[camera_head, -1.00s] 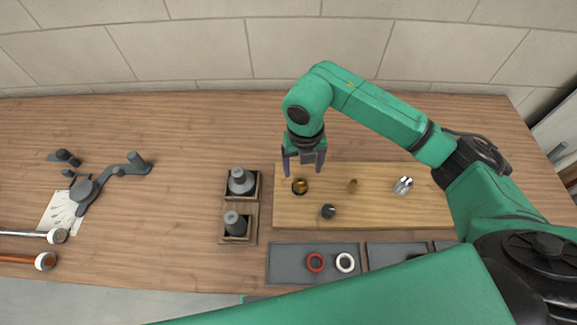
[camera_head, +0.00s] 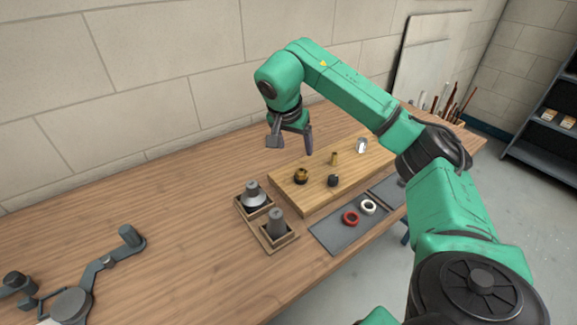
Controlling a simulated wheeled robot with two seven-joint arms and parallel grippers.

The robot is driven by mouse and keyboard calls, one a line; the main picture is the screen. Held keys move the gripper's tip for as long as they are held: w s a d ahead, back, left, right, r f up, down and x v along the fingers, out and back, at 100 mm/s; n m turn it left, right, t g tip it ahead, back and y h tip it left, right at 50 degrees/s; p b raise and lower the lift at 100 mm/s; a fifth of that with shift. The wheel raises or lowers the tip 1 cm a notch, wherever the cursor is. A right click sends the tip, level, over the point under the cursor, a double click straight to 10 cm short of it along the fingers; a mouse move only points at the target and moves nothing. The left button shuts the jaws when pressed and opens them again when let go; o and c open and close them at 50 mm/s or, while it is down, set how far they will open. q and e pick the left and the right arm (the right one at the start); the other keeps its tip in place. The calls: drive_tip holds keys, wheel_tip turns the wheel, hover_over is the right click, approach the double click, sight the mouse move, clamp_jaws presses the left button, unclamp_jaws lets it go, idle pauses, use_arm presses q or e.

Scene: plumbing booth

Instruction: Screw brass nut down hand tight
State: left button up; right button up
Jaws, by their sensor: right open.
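The brass nut (camera_head: 301,176) sits at the left end of the wooden board, apparently on a dark fitting; its threads are too small to make out. My right gripper (camera_head: 290,143) is open and empty, pointing down above and behind the nut, apart from it. A thin brass piece (camera_head: 334,159), a small dark fitting (camera_head: 333,181) and a shiny metal fitting (camera_head: 362,146) stand on the wooden board (camera_head: 300,203). My left gripper is out of view.
Two grey fittings (camera_head: 254,193) (camera_head: 276,224) stand in wooden holders left of the board. A grey tray (camera_head: 340,235) holds a red ring (camera_head: 351,217) and a white ring (camera_head: 368,207). A grey jointed tool (camera_head: 100,262) lies at left. The tabletop between is clear.

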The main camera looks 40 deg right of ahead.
approach(302, 170)
drive_tip(key=d, duration=0.1)
drive_tip(key=x, duration=0.3)
drive_tip(key=p+x, duration=0.1)
drive_tip(key=x, duration=0.1)
drive_tip(key=p+x, duration=0.1)
drive_tip(key=x, duration=0.2)
drive_tip(key=shift+w+a+f, duration=0.1)
drive_tip(key=shift+a+f, duration=0.15)
drive_tip(key=shift+f, duration=0.2)
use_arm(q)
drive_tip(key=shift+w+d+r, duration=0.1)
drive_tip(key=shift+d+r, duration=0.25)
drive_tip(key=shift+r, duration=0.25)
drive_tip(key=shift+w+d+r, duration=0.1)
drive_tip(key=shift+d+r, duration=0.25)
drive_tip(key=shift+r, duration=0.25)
use_arm(e)
drive_tip(key=shift+a, duration=0.1)
